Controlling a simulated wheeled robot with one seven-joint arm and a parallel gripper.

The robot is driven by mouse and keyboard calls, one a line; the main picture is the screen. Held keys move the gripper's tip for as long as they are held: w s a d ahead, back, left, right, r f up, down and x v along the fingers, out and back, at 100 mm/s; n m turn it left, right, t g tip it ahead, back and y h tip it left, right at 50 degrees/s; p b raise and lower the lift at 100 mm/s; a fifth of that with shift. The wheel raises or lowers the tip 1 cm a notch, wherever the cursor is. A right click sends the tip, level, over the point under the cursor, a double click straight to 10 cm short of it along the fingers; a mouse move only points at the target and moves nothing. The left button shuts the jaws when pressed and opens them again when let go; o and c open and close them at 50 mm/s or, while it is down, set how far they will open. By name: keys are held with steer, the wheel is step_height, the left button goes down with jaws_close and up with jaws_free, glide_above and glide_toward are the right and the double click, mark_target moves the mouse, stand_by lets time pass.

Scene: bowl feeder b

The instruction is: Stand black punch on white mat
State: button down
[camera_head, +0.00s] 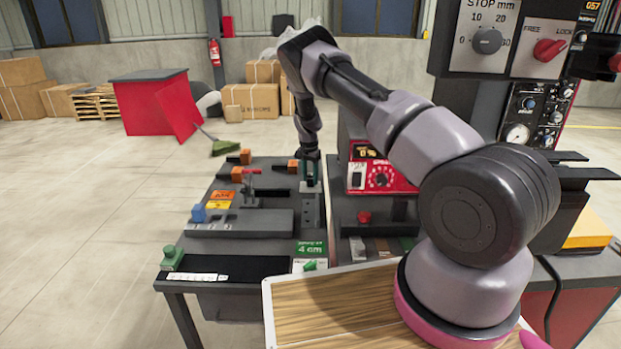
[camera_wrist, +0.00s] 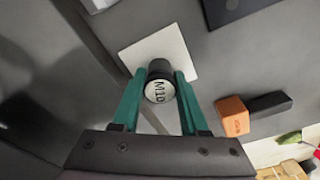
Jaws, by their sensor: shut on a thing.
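The black punch (camera_wrist: 159,70) has a pale round end marked M10 that faces the wrist camera. My gripper (camera_wrist: 160,76) has its two teal fingers shut on the sides of the punch. The white mat (camera_wrist: 178,44) is a pale square on the dark table, behind the punch in the wrist view. The punch looks upright over the mat; I cannot tell whether its lower end touches. In the head view my gripper (camera_head: 311,170) points down at the back right of the table, right above the white mat (camera_head: 304,187), and mostly hides the punch.
An orange and black piece (camera_wrist: 233,116) lies beside the mat in the wrist view. The dark table (camera_head: 222,258) also carries a blue piece (camera_head: 198,213), a green piece (camera_head: 173,257) and a red-handled clamp (camera_head: 250,175). A red control box (camera_head: 381,178) stands close to the right of my gripper.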

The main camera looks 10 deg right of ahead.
mark_target(309, 175)
steer(key=shift+f, duration=0.15)
steer(key=shift+c, duration=2.2)
jaws_free()
step_height(309, 175, up, 12)
steer(key=shift+s+a, duration=0.3)
steer(key=shift+s, duration=0.1)
steer(key=shift+s+a, duration=0.1)
